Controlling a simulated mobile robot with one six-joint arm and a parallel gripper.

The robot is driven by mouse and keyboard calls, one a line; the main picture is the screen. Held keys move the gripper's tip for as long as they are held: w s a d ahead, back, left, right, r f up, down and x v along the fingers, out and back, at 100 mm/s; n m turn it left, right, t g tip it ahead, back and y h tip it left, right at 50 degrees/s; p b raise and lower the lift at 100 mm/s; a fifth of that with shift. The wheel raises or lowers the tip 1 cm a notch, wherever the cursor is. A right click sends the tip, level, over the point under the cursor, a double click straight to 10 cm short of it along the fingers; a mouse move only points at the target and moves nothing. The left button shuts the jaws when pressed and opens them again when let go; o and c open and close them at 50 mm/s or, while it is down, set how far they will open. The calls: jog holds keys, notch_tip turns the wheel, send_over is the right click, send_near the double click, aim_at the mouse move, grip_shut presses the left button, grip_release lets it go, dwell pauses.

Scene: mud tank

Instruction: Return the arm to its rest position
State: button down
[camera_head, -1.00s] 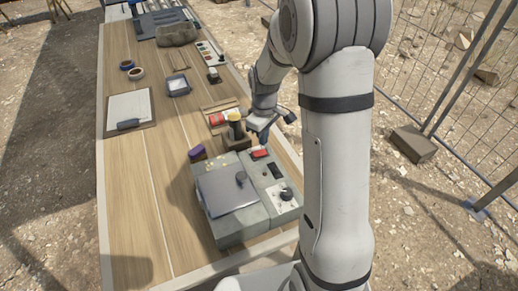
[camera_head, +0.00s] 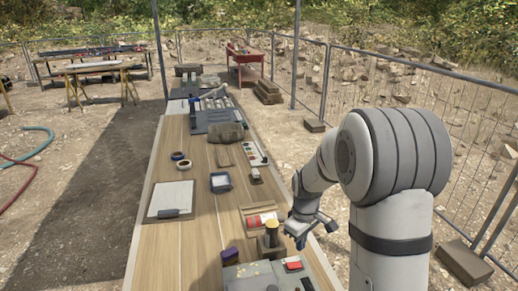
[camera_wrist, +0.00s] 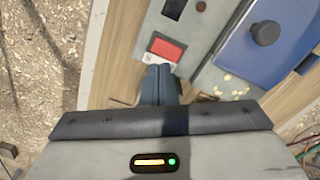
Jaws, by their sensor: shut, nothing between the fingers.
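My arm rises at the right of the head view and bends down to my gripper (camera_head: 299,240) over the table's right edge. The gripper is shut and empty. It is near the red switch (camera_head: 293,265) of a grey box (camera_head: 252,276), which the frame's lower edge cuts off. In the wrist view the closed fingers (camera_wrist: 158,72) show in front of the red switch (camera_wrist: 167,48). The gap between fingertips and box is hard to tell.
A yellow-topped post (camera_head: 271,226) stands close left of my gripper. A wire fence (camera_head: 470,150) runs along the right.

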jog(key=s+r+m+t, duration=0.1)
jog(key=s+r+m, duration=0.3)
jog(key=s+r, duration=0.3)
jog(key=s+r+m+t, duration=0.2)
jog(key=s+r+m, duration=0.2)
jog(key=s, duration=1.1)
notch_tip(320, 180, up, 4)
jog(key=shift+a+f, duration=0.15)
